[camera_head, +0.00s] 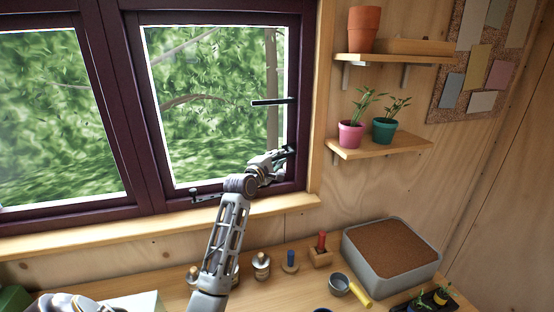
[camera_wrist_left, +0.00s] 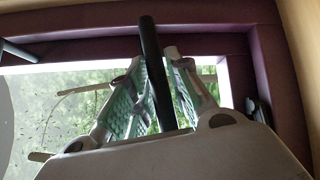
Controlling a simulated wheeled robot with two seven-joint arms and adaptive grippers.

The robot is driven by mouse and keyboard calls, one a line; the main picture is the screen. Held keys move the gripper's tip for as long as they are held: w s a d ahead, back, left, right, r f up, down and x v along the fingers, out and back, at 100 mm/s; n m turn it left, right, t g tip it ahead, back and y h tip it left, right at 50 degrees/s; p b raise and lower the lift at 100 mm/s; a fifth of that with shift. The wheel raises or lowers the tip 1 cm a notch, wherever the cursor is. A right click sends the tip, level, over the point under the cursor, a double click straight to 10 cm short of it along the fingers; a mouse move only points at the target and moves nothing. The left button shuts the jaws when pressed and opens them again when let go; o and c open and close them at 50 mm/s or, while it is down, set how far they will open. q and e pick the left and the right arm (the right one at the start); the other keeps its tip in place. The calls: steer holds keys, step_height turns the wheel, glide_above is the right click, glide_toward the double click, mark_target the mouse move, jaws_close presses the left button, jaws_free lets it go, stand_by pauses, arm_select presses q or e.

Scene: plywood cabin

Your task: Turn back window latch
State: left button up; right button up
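The window (camera_head: 213,105) has a dark purple frame. A black latch handle (camera_head: 272,101) lies level on the right side of the frame, with its free end pointing left over the glass. My left gripper (camera_head: 284,158) is lower, at the bottom right of the same frame. In the left wrist view my left gripper (camera_wrist_left: 153,62) has its two teal-padded fingers close on either side of a black latch bar (camera_wrist_left: 150,45); it appears shut on it. The bar's far end shows past the fingertips. My right gripper is not in view.
A black stay (camera_head: 207,197) sits on the bottom rail. The wooden sill (camera_head: 150,228) runs below the window. Right of it are shelves (camera_head: 378,146) with potted plants.

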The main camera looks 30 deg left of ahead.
arm_select(q)
jaws_close()
